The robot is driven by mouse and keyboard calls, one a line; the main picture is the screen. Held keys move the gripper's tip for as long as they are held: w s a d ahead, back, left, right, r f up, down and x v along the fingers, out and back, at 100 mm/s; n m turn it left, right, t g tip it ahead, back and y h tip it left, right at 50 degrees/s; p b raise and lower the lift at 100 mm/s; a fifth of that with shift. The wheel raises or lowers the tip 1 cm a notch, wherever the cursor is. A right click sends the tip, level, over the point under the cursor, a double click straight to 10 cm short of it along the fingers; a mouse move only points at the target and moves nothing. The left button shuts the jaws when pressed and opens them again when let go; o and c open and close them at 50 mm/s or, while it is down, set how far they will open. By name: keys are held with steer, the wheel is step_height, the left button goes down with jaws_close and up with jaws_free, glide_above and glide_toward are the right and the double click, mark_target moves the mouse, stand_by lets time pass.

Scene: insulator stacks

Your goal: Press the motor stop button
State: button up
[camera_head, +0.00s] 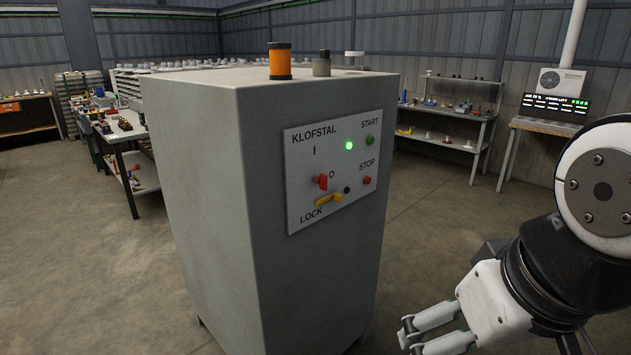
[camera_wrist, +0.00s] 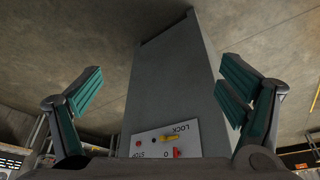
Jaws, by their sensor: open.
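A grey cabinet (camera_head: 200,200) stands in the middle of the head view, with a light control panel (camera_head: 300,190) on its right face. The red STOP button (camera_head: 367,180) is at the panel's right, below the green START button (camera_head: 369,140). A green lamp (camera_head: 349,145) is lit. A red switch (camera_head: 322,181) and a yellow LOCK lever (camera_head: 328,200) are on the left part. My gripper (camera_head: 408,335) is open and empty, low and to the right of the cabinet, apart from it. In the wrist view the panel appears upside down, with the STOP button (camera_wrist: 139,143) between the spread fingers.
An orange cylinder (camera_head: 280,60) and a grey knob-like object (camera_head: 321,63) stand on the cabinet top. A shelf table (camera_head: 445,115) and a display desk (camera_head: 545,126) are at the back right. Cluttered benches (camera_head: 125,135) are at the left. The floor right of the cabinet is clear.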

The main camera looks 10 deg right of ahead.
jaws_close()
stand_by(1.3)
